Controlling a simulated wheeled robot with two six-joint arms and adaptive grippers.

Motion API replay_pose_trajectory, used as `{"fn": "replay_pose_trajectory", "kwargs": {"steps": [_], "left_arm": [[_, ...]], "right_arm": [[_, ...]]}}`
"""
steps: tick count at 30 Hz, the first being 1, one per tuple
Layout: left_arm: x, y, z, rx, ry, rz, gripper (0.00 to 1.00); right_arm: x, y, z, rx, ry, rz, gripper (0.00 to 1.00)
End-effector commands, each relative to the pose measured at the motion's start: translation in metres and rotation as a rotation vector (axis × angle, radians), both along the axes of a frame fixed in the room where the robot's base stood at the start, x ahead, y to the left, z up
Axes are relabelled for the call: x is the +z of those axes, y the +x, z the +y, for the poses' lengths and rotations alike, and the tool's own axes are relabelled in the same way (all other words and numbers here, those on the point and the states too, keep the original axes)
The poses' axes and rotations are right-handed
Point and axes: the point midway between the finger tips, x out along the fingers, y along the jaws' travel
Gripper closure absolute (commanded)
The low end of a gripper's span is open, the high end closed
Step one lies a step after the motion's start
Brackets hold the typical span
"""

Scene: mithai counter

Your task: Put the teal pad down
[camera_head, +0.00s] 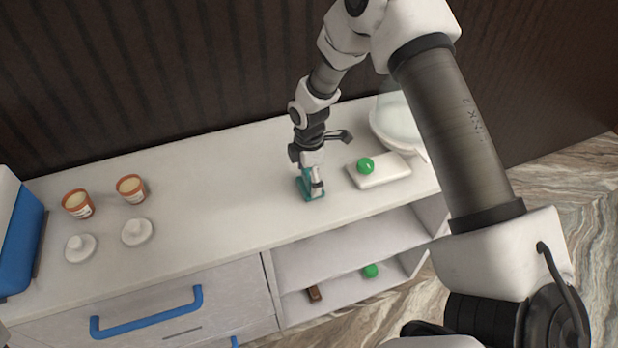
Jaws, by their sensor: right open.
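The teal pad (304,191) is a small teal block on the white counter top (230,190), right of its middle. My right gripper (316,188) points down at the pad, its fingers overlapping it in the picture. The right gripper is open, and its fingers hide part of the pad. The pad looks to be at counter height, but I cannot tell whether a finger touches it. My left gripper is not in view.
A white slab (390,172) with a green ball (365,165) lies right of the pad, before a pale bowl (397,125). Two orange-white tubs (77,203) (131,188) and two white lids (80,248) (137,231) stand left. The shelf below holds another green ball (370,271) and a brown block (314,294).

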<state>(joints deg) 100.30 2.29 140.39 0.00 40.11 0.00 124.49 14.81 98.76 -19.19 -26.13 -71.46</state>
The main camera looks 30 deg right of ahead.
Motion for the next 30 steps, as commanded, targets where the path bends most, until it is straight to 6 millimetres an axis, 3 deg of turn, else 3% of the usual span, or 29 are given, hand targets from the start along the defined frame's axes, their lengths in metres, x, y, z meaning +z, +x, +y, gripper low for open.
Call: {"fn": "replay_pose_trajectory", "kwargs": {"steps": [12,15,30], "left_arm": [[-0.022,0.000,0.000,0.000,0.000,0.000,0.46],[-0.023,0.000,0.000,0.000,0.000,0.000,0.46],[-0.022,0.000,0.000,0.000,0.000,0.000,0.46]], "right_arm": [[0.094,0.001,0.000,0.000,0.000,-0.004,0.09],[0.109,0.001,0.000,0.001,0.000,-0.003,0.09],[0.117,0.000,0.000,0.000,0.000,0.000,0.09]]}}
